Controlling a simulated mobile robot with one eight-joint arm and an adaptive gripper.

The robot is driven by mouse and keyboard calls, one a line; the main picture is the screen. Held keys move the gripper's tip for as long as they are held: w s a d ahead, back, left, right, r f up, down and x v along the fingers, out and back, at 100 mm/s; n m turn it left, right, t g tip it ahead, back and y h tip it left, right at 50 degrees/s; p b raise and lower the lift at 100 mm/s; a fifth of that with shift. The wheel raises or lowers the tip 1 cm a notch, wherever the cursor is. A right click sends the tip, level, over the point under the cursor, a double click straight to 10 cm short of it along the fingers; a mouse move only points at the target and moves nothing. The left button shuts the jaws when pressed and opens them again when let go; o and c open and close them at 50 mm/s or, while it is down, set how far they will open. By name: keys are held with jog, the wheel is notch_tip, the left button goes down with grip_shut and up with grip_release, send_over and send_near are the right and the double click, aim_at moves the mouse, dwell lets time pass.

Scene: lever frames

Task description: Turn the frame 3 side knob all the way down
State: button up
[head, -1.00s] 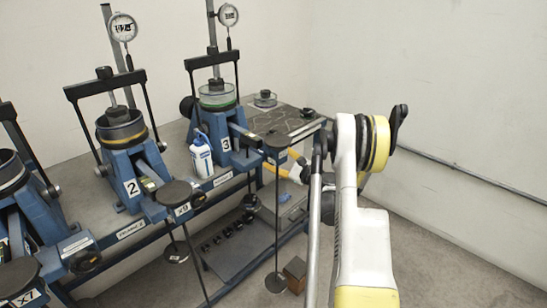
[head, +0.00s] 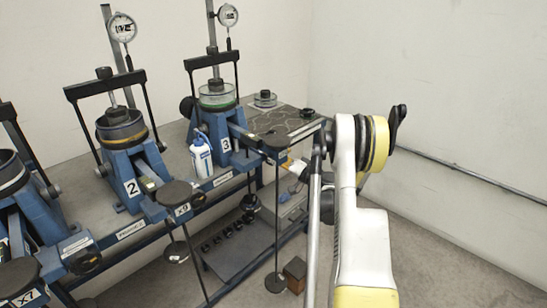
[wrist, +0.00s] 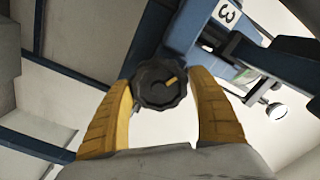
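Frame 3 (head: 224,158) is the blue stand with the "3" label, at the back right of the row in the head view. The label also shows at the top of the wrist view (wrist: 227,12). The side knob (wrist: 158,86) is black and scalloped, with a yellow pointer mark towards the upper right. My gripper (wrist: 161,82) has its two yellow fingers on either side of the knob, apparently touching its rim. In the head view my gripper (head: 296,167) is low to the right of frame 3, partly hidden by my arm, and the knob cannot be made out there.
A round black weight pan (head: 277,139) on a rod stands close to my gripper. Frame 2 (head: 124,165) is further left.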

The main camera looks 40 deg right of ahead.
jog(key=shift+o, duration=0.5)
jog(key=s, duration=0.6)
jog(key=shift+d, duration=0.25)
